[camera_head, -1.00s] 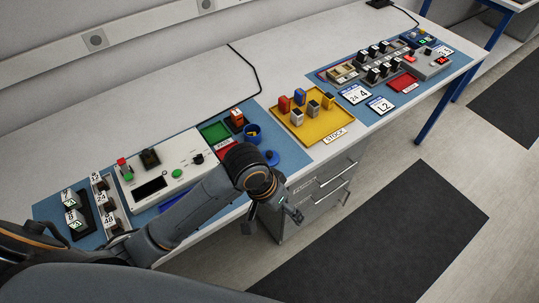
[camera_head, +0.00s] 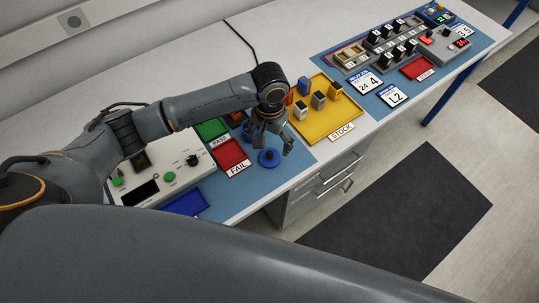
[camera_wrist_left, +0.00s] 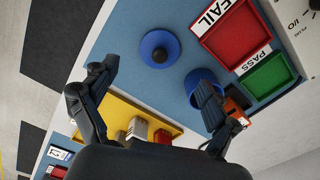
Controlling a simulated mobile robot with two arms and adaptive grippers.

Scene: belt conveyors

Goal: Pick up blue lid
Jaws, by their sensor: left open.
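The blue lid (camera_head: 269,158), a round disc with a dark knob, lies on the blue mat (camera_head: 290,165) near the front of the bench. It also shows in the left wrist view (camera_wrist_left: 154,50), knob facing up. My left gripper (camera_head: 273,143) is open and empty, above the mat just behind the lid. In the left wrist view its two fingers (camera_wrist_left: 150,95) are spread wide, and the lid lies beyond them, untouched. A blue round container (camera_wrist_left: 197,80) stands near one finger, partly hidden by it. My right gripper is not in view.
The red FAIL tray (camera_head: 231,155) and green PASS tray (camera_head: 212,128) lie left of the lid. The yellow STOCK tray (camera_head: 318,128) with several blocks lies to the right. A white test device (camera_head: 165,180) is under my arm. Bare mat surrounds the lid.

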